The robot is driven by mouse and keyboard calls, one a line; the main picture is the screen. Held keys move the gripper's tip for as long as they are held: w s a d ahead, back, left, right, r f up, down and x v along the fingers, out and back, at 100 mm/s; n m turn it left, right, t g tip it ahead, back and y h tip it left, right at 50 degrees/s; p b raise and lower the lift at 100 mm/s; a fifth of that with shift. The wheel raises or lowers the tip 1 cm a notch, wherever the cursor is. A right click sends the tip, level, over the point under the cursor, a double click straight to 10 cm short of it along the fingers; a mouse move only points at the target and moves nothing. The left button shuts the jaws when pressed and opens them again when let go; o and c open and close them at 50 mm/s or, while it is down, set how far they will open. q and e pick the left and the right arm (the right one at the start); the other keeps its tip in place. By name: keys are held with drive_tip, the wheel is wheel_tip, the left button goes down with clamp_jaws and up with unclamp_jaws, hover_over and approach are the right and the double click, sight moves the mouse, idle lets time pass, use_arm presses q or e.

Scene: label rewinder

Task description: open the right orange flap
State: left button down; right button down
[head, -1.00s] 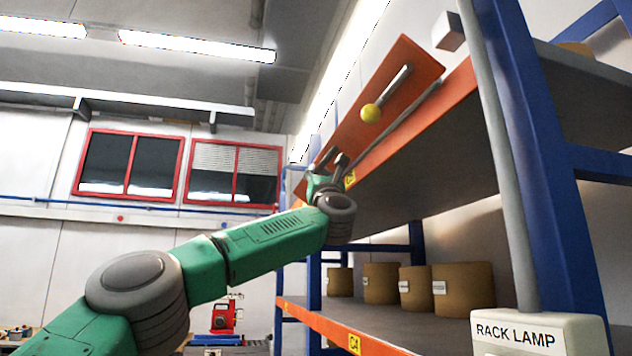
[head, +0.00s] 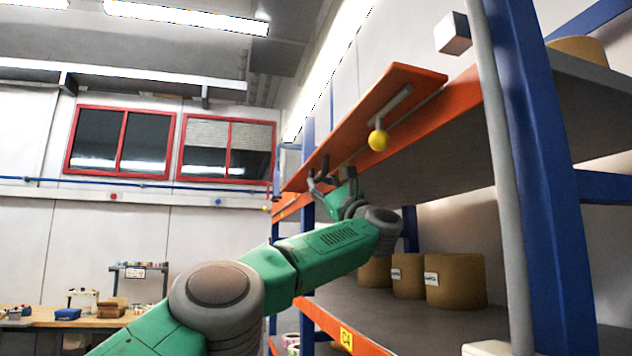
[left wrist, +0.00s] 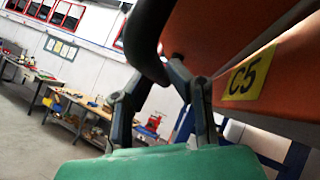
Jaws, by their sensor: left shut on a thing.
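An orange flap (head: 375,115) runs along the front of the upper shelf in the head view, tilted up above the orange shelf beam. A grey lever with a yellow ball knob (head: 379,140) shows at the flap. My left gripper (head: 325,182) is at the flap's near-left underside. In the left wrist view the gripper (left wrist: 162,80) is shut on a dark curved handle (left wrist: 149,38) beside the orange flap surface (left wrist: 218,32). The handle is mostly hidden in the head view. My right gripper is not in view.
A blue rack post (head: 540,160) and a grey pole (head: 503,190) stand at the right. Brown rolls (head: 455,281) sit on the lower shelf. A yellow C5 label (left wrist: 249,75) is on the orange beam. A workbench (head: 75,322) stands far left.

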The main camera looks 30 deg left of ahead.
use_arm(q)
drive_tip(key=shift+d+r, duration=0.1)
drive_tip(key=shift+d, duration=0.15)
drive_tip(key=c, duration=1.5)
unclamp_jaws()
drive_tip(key=shift+s, duration=0.1)
drive_tip(key=shift+c, duration=0.2)
drive_tip(key=shift+s+d+r, duration=0.25)
drive_tip(key=shift+s+d, duration=0.15)
drive_tip(key=shift+d, duration=0.05)
drive_tip(key=shift+w+a+f, duration=0.1)
drive_tip(key=shift+w+f, duration=0.1)
drive_tip(key=shift+f, duration=0.4)
drive_tip(key=v, duration=1.1)
drive_tip(key=shift+w+d, duration=0.2)
drive_tip(key=shift+d, duration=0.05)
